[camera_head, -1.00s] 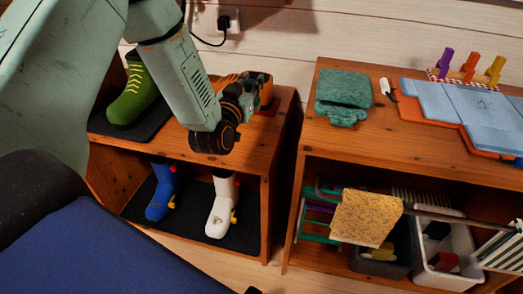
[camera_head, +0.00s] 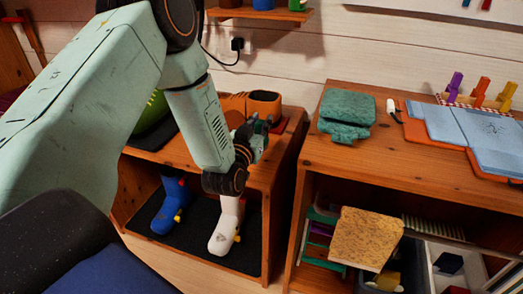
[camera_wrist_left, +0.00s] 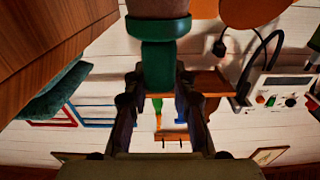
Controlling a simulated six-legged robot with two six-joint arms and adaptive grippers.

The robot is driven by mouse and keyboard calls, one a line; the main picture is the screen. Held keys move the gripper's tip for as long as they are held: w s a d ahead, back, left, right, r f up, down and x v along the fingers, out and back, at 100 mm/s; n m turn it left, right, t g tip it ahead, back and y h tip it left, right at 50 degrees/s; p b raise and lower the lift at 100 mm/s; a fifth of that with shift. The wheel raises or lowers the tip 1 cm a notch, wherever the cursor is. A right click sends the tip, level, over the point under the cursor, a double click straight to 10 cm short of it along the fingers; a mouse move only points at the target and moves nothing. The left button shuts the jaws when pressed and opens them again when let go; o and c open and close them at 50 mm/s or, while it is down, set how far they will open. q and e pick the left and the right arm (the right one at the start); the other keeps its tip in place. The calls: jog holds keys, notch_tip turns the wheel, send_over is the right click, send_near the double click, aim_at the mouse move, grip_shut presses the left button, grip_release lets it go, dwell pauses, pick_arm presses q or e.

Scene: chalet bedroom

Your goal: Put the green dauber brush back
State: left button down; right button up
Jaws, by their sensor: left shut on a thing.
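My left gripper (camera_head: 262,126) is above the right end of the left wooden cabinet, in front of the orange boots. In the left wrist view its two fingers (camera_wrist_left: 160,82) are shut on the green handle of the dauber brush (camera_wrist_left: 158,62). The brush has a wider green collar and a brownish head, which is cut off by the top edge of that view. In the head view the brush is too small and covered to make out clearly. My right gripper is not in view.
Orange boots (camera_head: 264,106) stand on the cabinet; blue (camera_head: 170,205) and white (camera_head: 227,226) boots stand below. The right cabinet (camera_head: 400,160) holds a folded teal cloth (camera_head: 347,112) and blue panels (camera_head: 490,140).

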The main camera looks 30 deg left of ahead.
pick_arm(q)
jog(key=shift+w+f+b, duration=0.1)
jog(key=shift+f+b, duration=0.9)
jog(key=shift+f, duration=1.75)
jog(key=shift+r, duration=0.1)
jog(key=c, duration=1.1)
grip_release()
jog(key=shift+c, duration=0.2)
jog(key=shift+o, duration=0.2)
